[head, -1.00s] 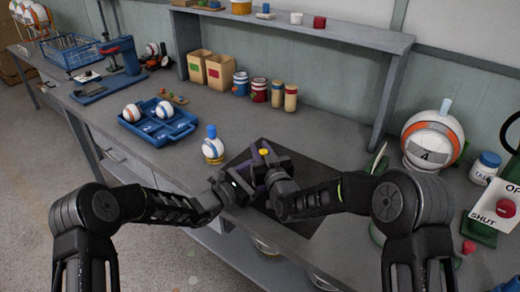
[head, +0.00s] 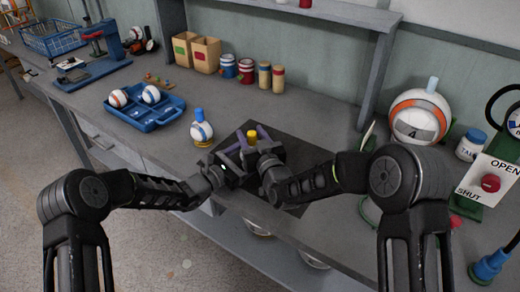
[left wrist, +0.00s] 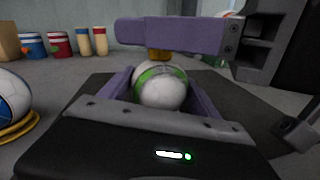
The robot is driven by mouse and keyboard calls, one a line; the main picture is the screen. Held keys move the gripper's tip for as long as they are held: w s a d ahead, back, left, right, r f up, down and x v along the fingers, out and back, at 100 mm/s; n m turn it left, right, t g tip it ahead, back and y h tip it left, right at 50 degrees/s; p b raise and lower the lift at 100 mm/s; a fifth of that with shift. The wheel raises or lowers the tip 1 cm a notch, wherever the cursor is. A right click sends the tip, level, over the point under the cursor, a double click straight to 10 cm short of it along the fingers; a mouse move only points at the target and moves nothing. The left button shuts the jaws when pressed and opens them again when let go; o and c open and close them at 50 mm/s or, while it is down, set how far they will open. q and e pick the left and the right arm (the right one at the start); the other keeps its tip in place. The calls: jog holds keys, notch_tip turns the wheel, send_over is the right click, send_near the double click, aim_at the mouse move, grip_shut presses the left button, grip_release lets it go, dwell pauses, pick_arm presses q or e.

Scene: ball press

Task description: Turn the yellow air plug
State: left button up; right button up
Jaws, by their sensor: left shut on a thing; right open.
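A white ball with a green band (left wrist: 160,88) sits between the purple fingers of my left gripper (left wrist: 160,100), which is shut on it. In the head view my left gripper (head: 232,162) is above the dark mat. The yellow air plug (head: 251,135) stands upright on top of the ball. In the left wrist view the plug (left wrist: 158,55) shows only in part below a purple finger of my right gripper. My right gripper (head: 256,143) is open around or beside the plug; contact cannot be told. The grippers mostly hide the ball in the head view.
A dark mat (head: 290,195) lies under the grippers. A ball with a blue plug (head: 201,131) stands just left on a yellow ring. A blue tray (head: 135,122) with two balls is farther left. A larger ball marked 4 (head: 418,118) and a press panel (head: 490,182) stand right.

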jog(key=v, duration=0.9)
jog(key=shift+s, duration=0.25)
jog(key=shift+d, duration=0.1)
pick_arm(q)
jog(key=o, duration=1.5)
jog(key=shift+o, duration=0.2)
jog(key=shift+a, duration=0.1)
jog(key=v, duration=1.1)
jog(key=shift+s+a, duration=0.25)
jog(key=shift+s, duration=0.05)
jog(key=shift+a, duration=0.1)
